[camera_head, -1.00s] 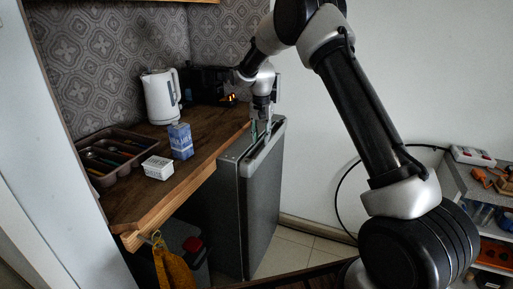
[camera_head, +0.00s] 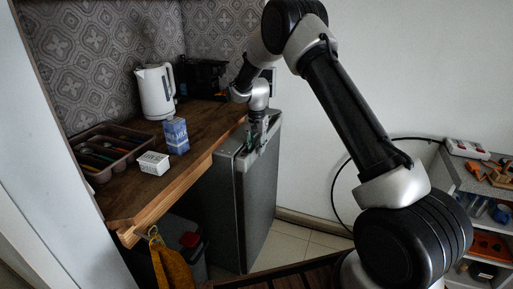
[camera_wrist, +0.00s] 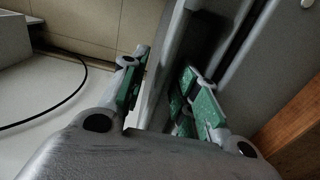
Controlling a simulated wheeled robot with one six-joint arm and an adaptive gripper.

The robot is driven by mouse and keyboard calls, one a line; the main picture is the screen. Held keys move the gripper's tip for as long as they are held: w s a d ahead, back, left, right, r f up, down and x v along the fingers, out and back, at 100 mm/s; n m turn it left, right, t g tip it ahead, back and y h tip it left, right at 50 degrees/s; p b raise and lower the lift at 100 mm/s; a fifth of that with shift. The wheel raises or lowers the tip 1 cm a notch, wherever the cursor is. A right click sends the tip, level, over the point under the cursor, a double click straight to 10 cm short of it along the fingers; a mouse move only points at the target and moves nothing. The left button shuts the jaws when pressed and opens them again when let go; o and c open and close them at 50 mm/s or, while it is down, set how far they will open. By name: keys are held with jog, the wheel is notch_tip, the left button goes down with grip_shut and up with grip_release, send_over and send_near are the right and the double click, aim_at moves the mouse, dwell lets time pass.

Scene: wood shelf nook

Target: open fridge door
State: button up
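The grey fridge (camera_head: 222,195) stands under and beside the right end of the wooden counter. Its door (camera_head: 258,190) faces right in the head view and looks closed or nearly so. My gripper (camera_head: 257,146) points down at the door's top edge. In the wrist view, the two green-padded fingers of my gripper (camera_wrist: 165,95) are spread apart. A pale upright edge of the fridge door (camera_wrist: 160,62) shows between them. I cannot tell whether either pad touches it.
The wooden counter (camera_head: 200,165) holds a white kettle (camera_head: 156,93), a milk carton (camera_head: 176,136), a small white tub (camera_head: 153,162) and a cutlery tray (camera_head: 128,165). A bin (camera_head: 190,243) stands below. A shelf unit (camera_head: 456,181) is at right. Floor right of the fridge is clear.

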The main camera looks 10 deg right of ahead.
grip_shut()
jog(key=shift+d, duration=0.1)
